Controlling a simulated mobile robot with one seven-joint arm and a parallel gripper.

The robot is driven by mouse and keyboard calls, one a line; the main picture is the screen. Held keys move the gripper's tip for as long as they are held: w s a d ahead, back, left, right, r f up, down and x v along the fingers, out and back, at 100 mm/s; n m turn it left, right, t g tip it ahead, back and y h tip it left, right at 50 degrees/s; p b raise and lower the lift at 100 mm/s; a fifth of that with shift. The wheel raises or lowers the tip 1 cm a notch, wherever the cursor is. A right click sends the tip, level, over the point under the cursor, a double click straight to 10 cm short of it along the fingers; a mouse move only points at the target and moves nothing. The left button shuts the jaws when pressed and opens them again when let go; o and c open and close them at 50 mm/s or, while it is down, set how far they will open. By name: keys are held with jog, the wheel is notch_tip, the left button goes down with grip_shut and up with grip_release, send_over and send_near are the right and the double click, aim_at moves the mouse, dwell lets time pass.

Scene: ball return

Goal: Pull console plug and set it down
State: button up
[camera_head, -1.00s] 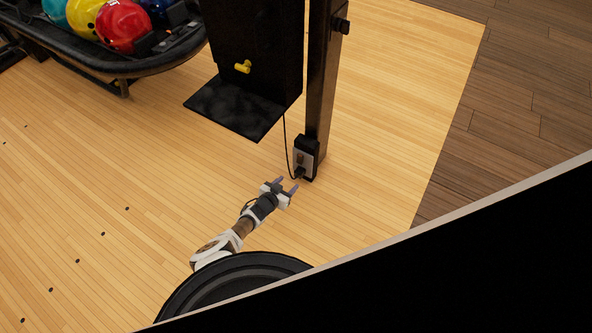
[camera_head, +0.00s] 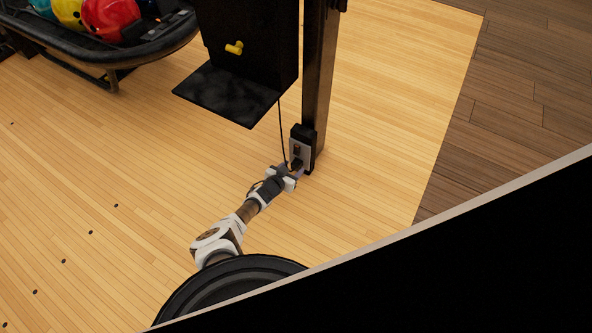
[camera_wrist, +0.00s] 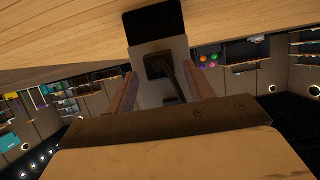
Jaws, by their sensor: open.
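The console plug (camera_wrist: 156,66) is dark and sits in the pale outlet plate (camera_wrist: 174,46), with its cord running off it, in the wrist view. In the head view the outlet box (camera_head: 303,150) is at the foot of the black post, and the plug (camera_head: 297,163) is partly hidden by my gripper. My gripper (camera_head: 291,168) is at the box in the head view. In the wrist view its open fingers (camera_wrist: 160,92) stand on either side of the plug and cord, with gaps showing. I cannot tell whether a finger touches the plug.
The post (camera_head: 320,80) rises behind the outlet. A ball rack (camera_head: 115,55) with several balls is at top left. The wooden floor (camera_head: 110,160) is clear at left.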

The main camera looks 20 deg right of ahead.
jog(key=shift+b+x, duration=0.7)
jog(key=shift+x, duration=0.45)
jog(key=shift+c, duration=0.4)
grip_shut()
jog(key=shift+s+a+p, duration=0.9)
jog(key=shift+a+p, duration=0.3)
jog(key=shift+s+a+p, duration=0.95)
jog(key=shift+a+p, duration=0.2)
jog(key=shift+a, duration=0.05)
